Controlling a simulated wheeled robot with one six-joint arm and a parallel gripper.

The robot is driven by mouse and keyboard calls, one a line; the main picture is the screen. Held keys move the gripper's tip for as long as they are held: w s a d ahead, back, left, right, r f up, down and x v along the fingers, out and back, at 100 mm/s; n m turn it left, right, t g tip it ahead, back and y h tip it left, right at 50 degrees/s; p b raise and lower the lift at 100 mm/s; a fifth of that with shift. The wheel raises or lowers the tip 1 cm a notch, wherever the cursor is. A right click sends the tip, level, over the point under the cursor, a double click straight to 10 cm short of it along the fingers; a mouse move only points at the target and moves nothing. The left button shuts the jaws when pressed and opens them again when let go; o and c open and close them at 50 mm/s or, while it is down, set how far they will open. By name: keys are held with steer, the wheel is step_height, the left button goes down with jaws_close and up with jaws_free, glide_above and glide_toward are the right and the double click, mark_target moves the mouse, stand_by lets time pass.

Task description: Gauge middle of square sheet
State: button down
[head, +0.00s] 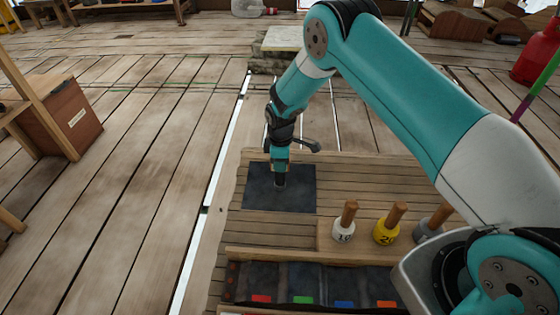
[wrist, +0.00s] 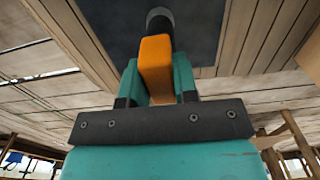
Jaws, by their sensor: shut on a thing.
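The dark square sheet (head: 255,198) lies flat on the wooden bench top, below my gripper. My gripper (head: 281,165) points down over the middle of the sheet. It is shut on a gauge with an orange grip (wrist: 156,68) and a dark grey round end (wrist: 160,20). In the head view the gauge's grey lower end (head: 280,182) is at the sheet's middle; I cannot tell whether it touches. In the wrist view the sheet (wrist: 110,25) fills the top behind the gauge.
Wooden-handled pieces stand right of the sheet: white (head: 344,232), yellow (head: 386,233) and grey (head: 428,230). In front is a rack (head: 240,253) of dark sheets with red, green, blue and orange tabs. A brown box (head: 65,117) stands at left. Bench boards left of the pieces are clear.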

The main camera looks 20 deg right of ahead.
steer(key=shift+f, duration=0.6)
stand_by(1.0)
steer(key=shift+r+p, duration=1.6)
steer(key=shift+r, duration=1.05)
steer(key=shift+f, duration=0.2)
steer(key=shift+f+b, duration=1.65)
steer(key=shift+f, duration=0.55)
steer(key=c, duration=0.8)
jaws_free()
